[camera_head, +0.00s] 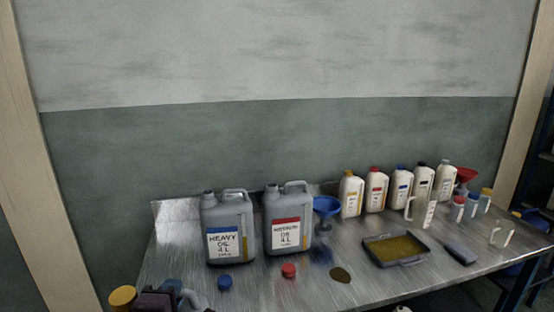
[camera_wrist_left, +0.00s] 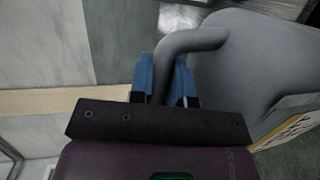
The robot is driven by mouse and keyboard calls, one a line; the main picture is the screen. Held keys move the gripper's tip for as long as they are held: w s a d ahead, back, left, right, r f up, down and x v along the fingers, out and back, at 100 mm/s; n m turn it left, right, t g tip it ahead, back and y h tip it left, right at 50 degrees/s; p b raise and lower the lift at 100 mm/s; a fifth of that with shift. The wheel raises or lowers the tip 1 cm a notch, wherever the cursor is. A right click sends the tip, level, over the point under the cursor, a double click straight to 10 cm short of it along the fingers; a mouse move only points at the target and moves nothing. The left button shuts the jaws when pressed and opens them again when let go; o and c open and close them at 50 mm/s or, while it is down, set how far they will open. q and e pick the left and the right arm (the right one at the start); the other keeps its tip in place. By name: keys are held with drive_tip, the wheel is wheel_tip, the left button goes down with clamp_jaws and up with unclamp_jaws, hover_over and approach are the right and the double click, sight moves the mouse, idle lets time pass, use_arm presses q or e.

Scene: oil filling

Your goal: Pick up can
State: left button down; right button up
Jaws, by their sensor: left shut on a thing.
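A grey oil can (camera_wrist_left: 245,65) with a yellow-edged label fills the right of the left wrist view. My left gripper (camera_wrist_left: 167,80) has its blue fingers shut around the can's curved handle (camera_wrist_left: 195,40). In the head view, my left gripper (camera_head: 172,285) is at the bottom left, by a yellow cap (camera_head: 122,298) and part of a grey handle (camera_head: 193,299). The rest of this can is cut off below the picture. Two more grey cans stand upright on the table: a blue-label heavy oil can (camera_head: 228,228) and a red-label can (camera_head: 288,220).
The metal table (camera_head: 370,290) also bears a blue funnel (camera_head: 326,210), several white bottles (camera_head: 376,190), a tray of oil (camera_head: 396,248) and measuring jugs (camera_head: 421,210). A blue cap (camera_head: 225,283) and a red cap (camera_head: 289,271) lie near the front. A wall stands behind.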

use_arm(q)
drive_tip(key=shift+s+a+f, duration=0.1)
drive_tip(key=shift+s+f, duration=0.45)
drive_tip(key=shift+f, duration=0.3)
drive_tip(key=shift+s+a+f, duration=0.1)
drive_tip(key=shift+s+f, duration=0.4)
drive_tip(key=shift+f, duration=0.35)
drive_tip(key=s+d+r+m+g+h, duration=0.2)
drive_tip(key=d+r+m+g+h, duration=0.2)
drive_tip(key=d+r+m+h, duration=0.8)
drive_tip(key=w+d+f+g+h, duration=0.1)
drive_tip(key=w+d+f+g, duration=0.3)
drive_tip(key=d+f, duration=0.2)
drive_tip(key=shift+w+d+f+m+g+h, duration=0.15)
drive_tip(key=shift+w+d+m+g+h, duration=0.15)
drive_tip(key=shift+w+h, duration=0.1)
drive_tip(key=shift+s, duration=0.1)
drive_tip(key=s+a+r+n+t+y, duration=0.4)
drive_tip(key=a+r+n+t+y, duration=0.3)
drive_tip(key=r, duration=0.4)
drive_tip(key=shift+s+a+n+y, duration=0.35)
drive_tip(key=shift+a+n, duration=0.15)
drive_tip(key=shift+a, duration=0.3)
drive_tip(key=shift+f, duration=0.1)
